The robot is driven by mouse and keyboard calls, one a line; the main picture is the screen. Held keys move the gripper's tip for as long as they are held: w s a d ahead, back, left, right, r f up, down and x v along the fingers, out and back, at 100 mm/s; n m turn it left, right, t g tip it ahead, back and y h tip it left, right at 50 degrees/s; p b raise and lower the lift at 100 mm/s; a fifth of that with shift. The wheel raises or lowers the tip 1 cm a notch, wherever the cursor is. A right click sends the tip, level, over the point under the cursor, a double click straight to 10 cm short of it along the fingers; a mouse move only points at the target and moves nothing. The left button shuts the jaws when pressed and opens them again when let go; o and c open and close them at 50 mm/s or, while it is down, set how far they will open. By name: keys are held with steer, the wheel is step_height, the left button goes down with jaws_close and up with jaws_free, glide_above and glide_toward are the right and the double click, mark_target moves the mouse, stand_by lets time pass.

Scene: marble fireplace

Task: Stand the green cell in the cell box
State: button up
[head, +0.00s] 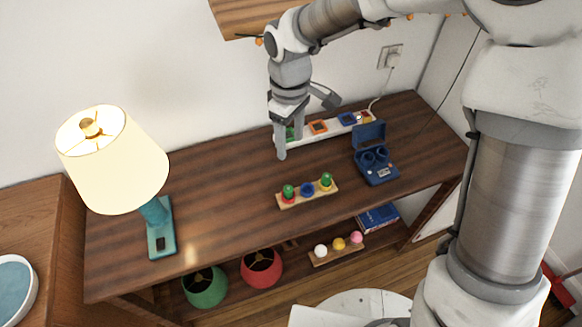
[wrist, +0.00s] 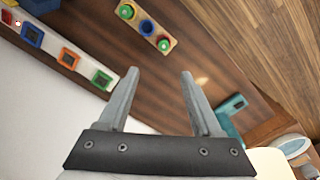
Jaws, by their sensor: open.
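My gripper (wrist: 161,76) is open, with nothing between its fingers. In the head view my gripper (head: 285,148) hangs over the back of the desk, near the white strip. Two small green round pieces stand on a wooden board: one in a red ring (head: 289,192), the other in a yellow ring (head: 326,180). I cannot tell which is the green cell. The blue ring (head: 307,190) between them looks empty. A blue box (head: 377,172) with a raised lid and two round dark wells, seemingly the cell box, stands right of the board. My gripper is apart from all these.
A white strip (head: 333,125) with green, orange, blue and red squares lies along the wall. A lamp with a teal base (head: 161,240) stands at the left. Red and green bowl-like things (head: 262,268) and a board with balls (head: 337,250) are on the lower shelf. The middle-left desktop is clear.

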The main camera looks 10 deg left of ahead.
steer(key=b, duration=0.2)
glide_above(289, 188)
steer(key=f, duration=1.2)
steer(key=shift+w+f, duration=0.25)
steer(key=shift+w, duration=0.05)
steer(key=f, duration=0.5)
steer(key=shift+s+a, duration=0.1)
steer(key=shift+s, duration=0.3)
jaws_close()
